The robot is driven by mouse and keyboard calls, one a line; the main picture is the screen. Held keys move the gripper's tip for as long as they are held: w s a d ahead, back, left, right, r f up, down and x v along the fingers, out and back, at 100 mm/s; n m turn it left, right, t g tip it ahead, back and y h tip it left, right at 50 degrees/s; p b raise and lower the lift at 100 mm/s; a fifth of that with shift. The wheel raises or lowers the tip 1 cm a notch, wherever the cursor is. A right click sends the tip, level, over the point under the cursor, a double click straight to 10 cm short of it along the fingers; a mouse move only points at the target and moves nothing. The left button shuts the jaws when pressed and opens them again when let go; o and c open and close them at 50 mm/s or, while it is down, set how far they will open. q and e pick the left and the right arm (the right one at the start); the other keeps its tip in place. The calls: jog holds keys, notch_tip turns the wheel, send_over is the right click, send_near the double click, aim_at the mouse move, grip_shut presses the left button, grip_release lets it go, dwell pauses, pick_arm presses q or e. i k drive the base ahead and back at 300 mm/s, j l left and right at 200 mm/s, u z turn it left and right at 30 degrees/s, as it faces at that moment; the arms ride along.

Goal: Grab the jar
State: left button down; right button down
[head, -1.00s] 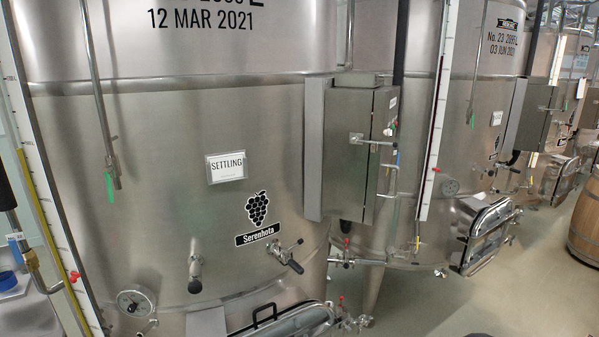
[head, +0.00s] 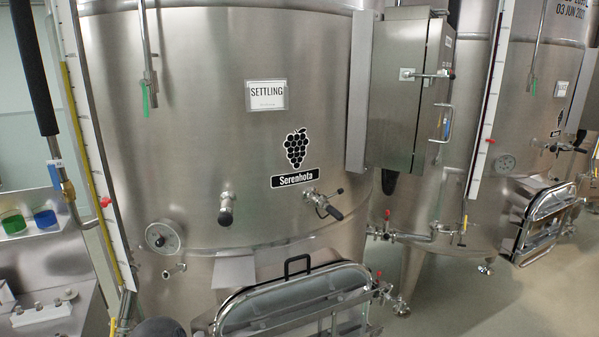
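Two small open containers stand on a steel ledge at the left edge of the head view, one green (head: 13,222) and one blue (head: 45,218). They look like clear cups with coloured contents; I cannot tell whether either is the jar. No other jar shows. Neither of my grippers is in view.
A large steel vat (head: 220,150) with a "SETTLING" label (head: 266,95) fills the middle. Its hatch (head: 295,300), valves (head: 226,208) and gauge (head: 163,237) stick out in front. A steel bench (head: 40,315) lies at lower left. Floor (head: 450,300) is clear at lower right.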

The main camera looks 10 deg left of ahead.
aim_at(43, 212)
jog(key=u, duration=1.8)
jog(key=i+j, duration=0.2)
jog(key=i+j+u, duration=0.05)
jog(key=i, duration=0.05)
